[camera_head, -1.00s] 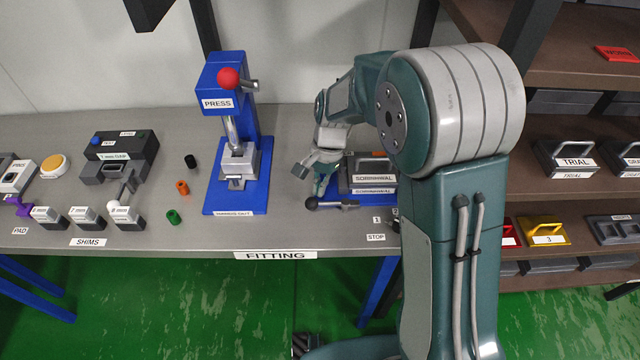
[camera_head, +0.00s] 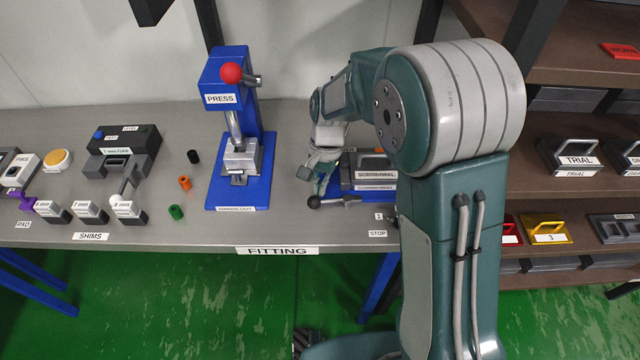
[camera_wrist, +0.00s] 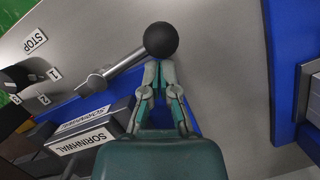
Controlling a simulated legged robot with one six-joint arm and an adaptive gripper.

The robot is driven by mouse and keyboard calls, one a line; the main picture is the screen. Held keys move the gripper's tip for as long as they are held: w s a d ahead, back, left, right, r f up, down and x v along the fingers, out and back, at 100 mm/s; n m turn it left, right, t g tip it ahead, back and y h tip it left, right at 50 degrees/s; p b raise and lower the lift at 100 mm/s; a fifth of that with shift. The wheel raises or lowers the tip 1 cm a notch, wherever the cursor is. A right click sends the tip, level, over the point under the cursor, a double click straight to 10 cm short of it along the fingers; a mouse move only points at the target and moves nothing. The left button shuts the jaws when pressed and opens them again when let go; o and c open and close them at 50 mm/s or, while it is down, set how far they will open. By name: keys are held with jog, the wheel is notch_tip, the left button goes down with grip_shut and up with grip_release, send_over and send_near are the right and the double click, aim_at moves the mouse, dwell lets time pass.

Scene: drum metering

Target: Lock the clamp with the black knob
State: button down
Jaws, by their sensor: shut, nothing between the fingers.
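The clamp's black knob (camera_wrist: 161,39) is a ball on the end of a grey lever (camera_wrist: 115,72). In the head view the knob (camera_head: 314,202) is at the front of the bench, with the lever (camera_head: 340,202) running right from it. My gripper (camera_wrist: 159,66) is shut and empty. Its fingertips are right at the knob's edge in the wrist view; whether they touch it I cannot tell. In the head view my gripper (camera_head: 321,188) is just above and behind the knob. The grey block labelled SORNHWAL (camera_wrist: 90,140) lies beside the lever; my arm partly hides it in the head view.
A blue press (camera_head: 240,140) with a red ball handle stands left of my gripper. Small coloured rings, shims and a dark tester (camera_head: 125,145) lie farther left. Shelves with trays (camera_head: 570,155) are at the right. Labels STOP (camera_wrist: 35,40), 1 and 2 mark the bench.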

jog(key=s+n, duration=0.1)
jog(key=n, duration=0.1)
jog(key=s+n+h, duration=0.1)
jog(key=n, duration=0.1)
jog(key=shift+s+a, duration=0.15)
jog(key=s+n, duration=0.1)
jog(key=n, duration=0.1)
jog(key=s+n+h, duration=0.1)
jog(key=shift+d+n, duration=0.2)
jog(key=shift+n, duration=0.2)
jog(key=n, duration=0.1)
jog(key=s+n+h, duration=0.1)
jog(key=shift+s+d+n, duration=0.15)
jog(key=shift+d+n, duration=0.2)
jog(key=shift+n, duration=0.05)
jog(key=n, duration=0.1)
jog(key=s+d+n, duration=0.1)
jog(key=n, duration=0.1)
jog(key=shift+s+d+n+t+h, duration=0.25)
jog(key=shift+d+n+t+h, duration=0.05)
jog(key=shift+n+t+h, duration=0.1)
jog(key=shift+s+d+n, duration=0.1)
jog(key=shift+d+n, duration=0.05)
jog(key=shift+n, duration=0.15)
jog(key=shift+d, duration=0.15)
jog(key=shift+s+d, duration=0.15)
